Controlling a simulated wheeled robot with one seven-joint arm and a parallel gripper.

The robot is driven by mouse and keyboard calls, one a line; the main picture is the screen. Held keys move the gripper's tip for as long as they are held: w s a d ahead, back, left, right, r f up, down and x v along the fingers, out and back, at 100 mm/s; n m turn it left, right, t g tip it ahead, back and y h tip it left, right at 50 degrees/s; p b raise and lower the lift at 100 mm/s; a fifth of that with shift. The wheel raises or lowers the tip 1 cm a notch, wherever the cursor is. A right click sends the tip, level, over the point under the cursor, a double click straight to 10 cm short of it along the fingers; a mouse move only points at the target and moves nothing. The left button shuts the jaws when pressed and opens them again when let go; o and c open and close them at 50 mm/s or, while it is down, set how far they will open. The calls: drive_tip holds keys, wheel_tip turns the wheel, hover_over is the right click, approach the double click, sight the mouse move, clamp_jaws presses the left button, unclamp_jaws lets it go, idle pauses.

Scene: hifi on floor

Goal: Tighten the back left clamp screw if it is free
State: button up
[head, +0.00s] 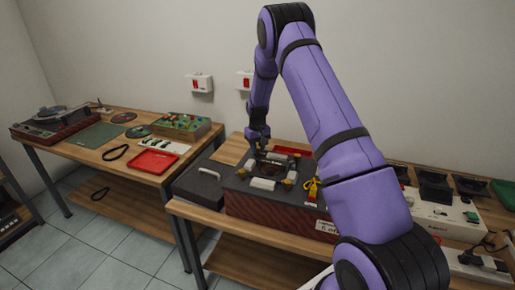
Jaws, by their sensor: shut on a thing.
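A box-shaped unit with a dark red patterned front (262,212) and a dark top stands on the right-hand bench. Pale fittings and small brass-coloured parts sit on its top. My gripper (257,153) points down at the back left part of this top. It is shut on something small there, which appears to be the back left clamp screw. The screw is mostly hidden by the fingers and too small to make out clearly.
A dark grey case (205,182) lies left of the unit. The left bench holds a red tray (153,162), a green mat (97,135) and a turntable-like device (50,121). My arm hides part of the right bench. A white device (440,215) stands at its right.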

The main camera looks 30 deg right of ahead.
drive_tip(key=m, duration=0.4)
drive_tip(key=shift+m, duration=2.6)
drive_tip(key=o, duration=0.9)
wheel_tip(320, 180, up, 11)
drive_tip(key=shift+f, duration=0.1)
